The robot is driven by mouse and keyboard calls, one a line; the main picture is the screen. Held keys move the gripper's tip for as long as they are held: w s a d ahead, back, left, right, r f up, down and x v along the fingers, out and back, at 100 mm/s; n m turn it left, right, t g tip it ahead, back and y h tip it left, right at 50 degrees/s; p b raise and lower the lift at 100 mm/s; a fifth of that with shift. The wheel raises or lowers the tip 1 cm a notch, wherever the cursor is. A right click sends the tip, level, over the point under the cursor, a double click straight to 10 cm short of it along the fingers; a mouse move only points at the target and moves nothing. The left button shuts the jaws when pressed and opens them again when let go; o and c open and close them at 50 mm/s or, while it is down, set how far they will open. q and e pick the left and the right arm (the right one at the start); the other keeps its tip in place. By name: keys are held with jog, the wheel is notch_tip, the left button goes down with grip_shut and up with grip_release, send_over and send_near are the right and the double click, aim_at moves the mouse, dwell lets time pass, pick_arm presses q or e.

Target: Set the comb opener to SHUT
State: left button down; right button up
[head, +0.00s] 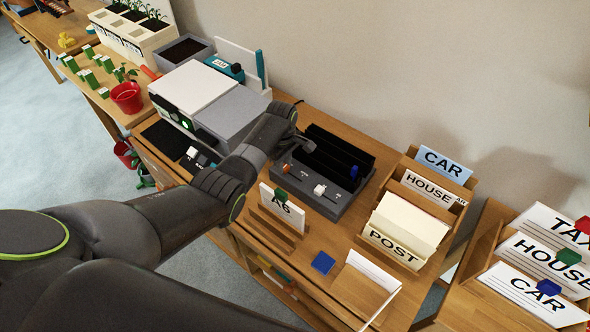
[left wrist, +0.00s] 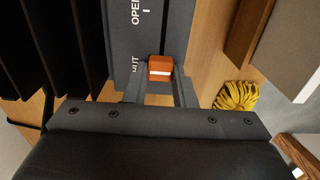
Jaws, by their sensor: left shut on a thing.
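The comb opener, a dark grey machine (head: 338,205) with black upright plates, stands on the wooden desk in the head view. My left gripper (left wrist: 160,76) is at its left end, shut on the small orange slider knob (left wrist: 160,66), with a finger on each side of it. In the left wrist view the knob sits beside the partly hidden label ending in UT (left wrist: 135,65); the word OPEN (left wrist: 135,12) is farther up the track. My right gripper is not in view.
A white knob (head: 319,190) and a blue knob (head: 354,172) are on the machine. An A6 card holder (head: 282,208) stands in front, a POST tray (head: 394,250) to the right, and a grey-white machine (head: 228,108) to the left. A yellow bundle (left wrist: 236,96) shows in the wrist view.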

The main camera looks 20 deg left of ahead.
pick_arm(q)
jog(key=shift+w+a, duration=0.2)
jog(key=shift+a, duration=0.35)
jog(key=shift+r, duration=0.1)
jog(key=c, duration=1.2)
grip_release()
jog(key=shift+r, duration=0.15)
notch_tip(320, 180, up, 17)
